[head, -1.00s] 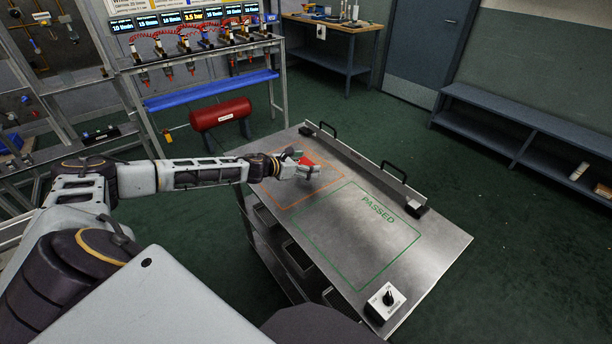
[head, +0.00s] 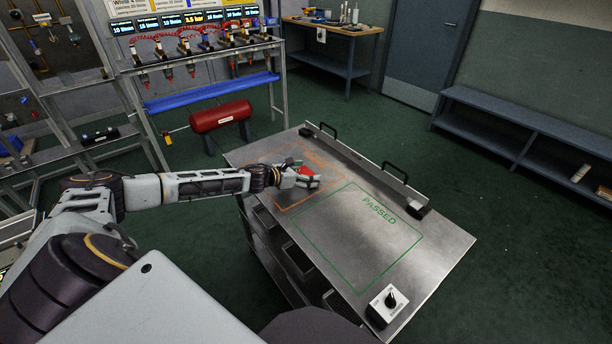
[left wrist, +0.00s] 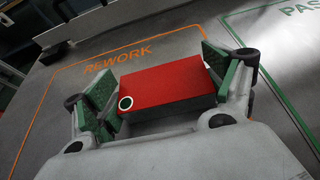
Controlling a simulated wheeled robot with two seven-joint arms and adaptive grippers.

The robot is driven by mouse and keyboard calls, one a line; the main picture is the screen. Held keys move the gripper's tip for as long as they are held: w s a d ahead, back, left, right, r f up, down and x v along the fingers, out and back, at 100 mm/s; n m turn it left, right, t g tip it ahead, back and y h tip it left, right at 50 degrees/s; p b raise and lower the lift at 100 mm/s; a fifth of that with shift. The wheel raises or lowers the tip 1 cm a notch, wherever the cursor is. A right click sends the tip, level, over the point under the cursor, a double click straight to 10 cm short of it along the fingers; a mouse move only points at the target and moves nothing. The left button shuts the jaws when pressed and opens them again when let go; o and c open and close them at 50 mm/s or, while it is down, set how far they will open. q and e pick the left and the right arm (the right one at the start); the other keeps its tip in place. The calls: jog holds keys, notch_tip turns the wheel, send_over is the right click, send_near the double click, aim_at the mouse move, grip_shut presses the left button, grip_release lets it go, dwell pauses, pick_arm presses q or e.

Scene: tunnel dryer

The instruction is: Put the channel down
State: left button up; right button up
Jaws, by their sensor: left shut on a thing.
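The channel, a red block (head: 308,171) with a white-ringed round port on its end, is between the fingers of my left gripper (head: 305,177). In the left wrist view the red block (left wrist: 172,86) lies across the jaw, a green-padded finger at each end. The gripper is shut on it. It is over the orange REWORK outline (head: 300,204) on the steel table; the REWORK lettering (left wrist: 118,59) shows beyond the block in the left wrist view. I cannot tell if the block touches the table. My right gripper is not in view.
The green PASSED outline (head: 385,268) beside it is empty. A raised rail (head: 362,170) with black handles runs along the table's far edge. A switch box (head: 387,305) sits at the near corner. A blue-trayed rack (head: 210,92) stands behind.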

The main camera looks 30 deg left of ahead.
pick_arm(q)
jog(key=o, duration=1.1)
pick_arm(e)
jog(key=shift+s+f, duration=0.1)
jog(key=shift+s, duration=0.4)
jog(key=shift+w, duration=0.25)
